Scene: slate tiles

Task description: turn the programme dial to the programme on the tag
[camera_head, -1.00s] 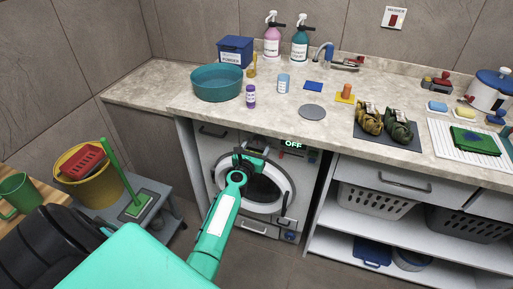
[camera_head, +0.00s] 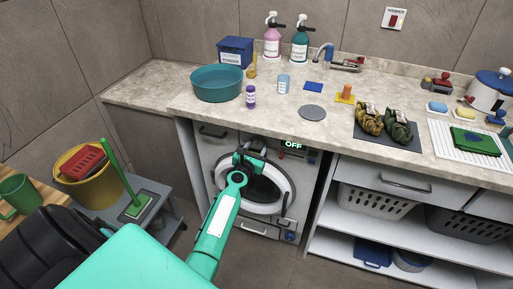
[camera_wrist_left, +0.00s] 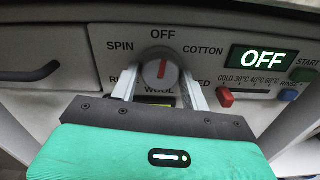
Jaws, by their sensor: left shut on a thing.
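The washing machine (camera_head: 285,170) stands under the counter, with a round door and a lit display reading OFF (camera_head: 292,145). In the left wrist view the grey programme dial (camera_wrist_left: 160,70) has a red mark pointing up at OFF. SPIN is at its upper left, COTTON at its upper right and WOOL below; two lower labels are partly covered by my fingers. The display (camera_wrist_left: 263,59) also reads OFF there. My left gripper (camera_wrist_left: 160,88) is shut on the dial, a finger on each side; in the head view the gripper (camera_head: 249,155) hides the dial. I cannot make out a programme tag.
Right of the dial are a red temperature slider (camera_wrist_left: 225,97), a blue button (camera_wrist_left: 288,95) and a green START button (camera_wrist_left: 303,75). The counter above holds a teal basin (camera_head: 217,88) and bottles. A grey stool (camera_head: 155,205) stands at the left.

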